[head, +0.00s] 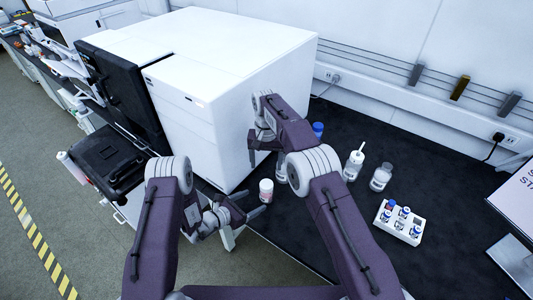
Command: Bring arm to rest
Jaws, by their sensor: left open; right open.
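My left arm comes in from the left, and its gripper (246,209) is open and empty at the front edge of the bench, close to a small white bottle with a reddish label (266,191). I cannot tell whether they touch. My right arm reaches forward over the bench. Its gripper (254,153) is open in front of the right side of the large white instrument (235,65), pointing down, with nothing visible in it. My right forearm partly hides a clear bottle behind it.
The dark bench (455,195) holds a blue-capped bottle (318,130), a white-topped wash bottle (354,163), a clear bottle (381,177) and a white vial rack (398,222) with several vials. A sign (515,215) stands at the right edge. Bench around the rack is clear.

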